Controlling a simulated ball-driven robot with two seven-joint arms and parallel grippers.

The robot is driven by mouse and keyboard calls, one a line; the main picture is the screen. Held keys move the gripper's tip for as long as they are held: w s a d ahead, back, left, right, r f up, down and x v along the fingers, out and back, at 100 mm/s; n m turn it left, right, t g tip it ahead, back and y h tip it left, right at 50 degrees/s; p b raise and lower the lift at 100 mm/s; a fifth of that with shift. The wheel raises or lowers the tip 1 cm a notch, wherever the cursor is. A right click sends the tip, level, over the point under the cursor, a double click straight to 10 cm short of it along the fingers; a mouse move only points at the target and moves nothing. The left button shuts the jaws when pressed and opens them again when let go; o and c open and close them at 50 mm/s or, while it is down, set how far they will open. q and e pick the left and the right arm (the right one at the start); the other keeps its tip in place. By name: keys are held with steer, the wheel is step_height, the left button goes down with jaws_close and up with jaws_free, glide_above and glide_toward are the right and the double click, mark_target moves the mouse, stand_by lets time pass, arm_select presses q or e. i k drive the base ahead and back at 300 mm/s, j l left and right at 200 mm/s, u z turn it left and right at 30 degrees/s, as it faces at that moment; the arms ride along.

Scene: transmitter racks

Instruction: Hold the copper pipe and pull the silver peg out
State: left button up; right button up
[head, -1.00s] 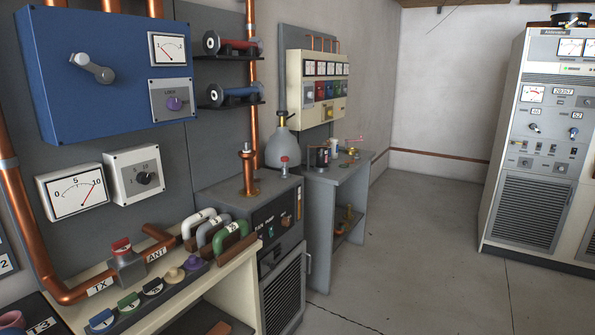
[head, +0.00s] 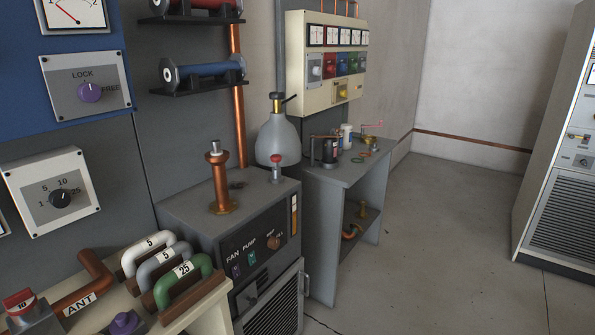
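A short upright copper pipe (head: 219,180) stands on a brass flange on top of the grey pump cabinet (head: 177,215). A silver peg (head: 214,147) sticks up out of the pipe's wider copper collar. Neither of my grippers is in the head view, and nothing touches the pipe or the peg.
A grey flask (head: 277,138) and a red-topped valve (head: 276,169) stand right of the pipe. A tall copper pipe (head: 238,110) runs up the wall behind. White, grey and green handles (head: 187,281) stand in front, left. Open floor (head: 425,240) lies to the right.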

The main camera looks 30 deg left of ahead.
mark_target(223, 203)
steer(key=i+l, duration=0.1)
steer(key=i, duration=0.4)
steer(key=i+l+z, duration=0.1)
steer(key=i, duration=0.35)
